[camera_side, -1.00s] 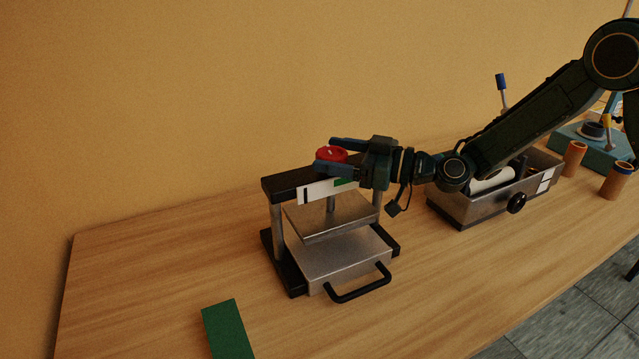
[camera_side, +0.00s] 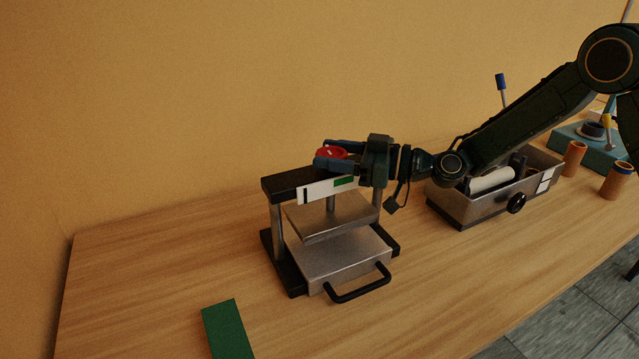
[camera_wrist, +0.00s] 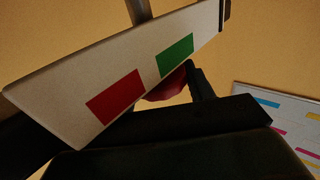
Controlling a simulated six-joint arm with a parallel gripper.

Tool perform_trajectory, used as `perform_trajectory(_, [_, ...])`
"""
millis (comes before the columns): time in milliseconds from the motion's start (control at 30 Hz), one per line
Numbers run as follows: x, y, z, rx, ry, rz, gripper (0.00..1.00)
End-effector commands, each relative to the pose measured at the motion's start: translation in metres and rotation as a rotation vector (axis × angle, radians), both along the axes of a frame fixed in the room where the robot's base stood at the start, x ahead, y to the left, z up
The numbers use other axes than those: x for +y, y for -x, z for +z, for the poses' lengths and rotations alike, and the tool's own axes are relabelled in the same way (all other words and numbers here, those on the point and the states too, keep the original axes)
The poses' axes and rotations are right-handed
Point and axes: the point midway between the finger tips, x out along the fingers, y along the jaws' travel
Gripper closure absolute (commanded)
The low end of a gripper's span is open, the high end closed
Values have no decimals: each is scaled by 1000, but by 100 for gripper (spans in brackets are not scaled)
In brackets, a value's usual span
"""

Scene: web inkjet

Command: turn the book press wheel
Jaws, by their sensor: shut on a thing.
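The book press (camera_side: 290,186) stands on the table, with a black top beam, metal posts, a raised upper plate (camera_side: 332,212) and a lower plate (camera_side: 345,260) with a black handle. Its red wheel (camera_side: 331,152) sits on top of the beam. My gripper (camera_side: 325,154) is shut on the wheel, one finger on each side, reaching in from the right. A white label strip (camera_side: 315,191) with a green patch is on the beam front. In the wrist view, the label (camera_wrist: 60,85) shows red and green patches and hides most of the red wheel (camera_wrist: 165,88).
A green block (camera_side: 228,330) lies at the front left of the table. A metal box with a white roll (camera_side: 490,181) and a black knob stands right of the press, below my arm. Orange cylinders (camera_side: 574,158) stand farther right. Table left of the press is clear.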

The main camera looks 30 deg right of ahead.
Motion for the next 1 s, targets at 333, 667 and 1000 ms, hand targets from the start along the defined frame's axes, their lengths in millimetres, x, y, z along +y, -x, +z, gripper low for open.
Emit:
perform_trajectory(333, [0,0,0,-2,-1,71,70])
perform_trajectory(667, [0,0,0,-3,0,70,26])
perform_trajectory(1000, [-2,1,0,-2,-1,69,26])
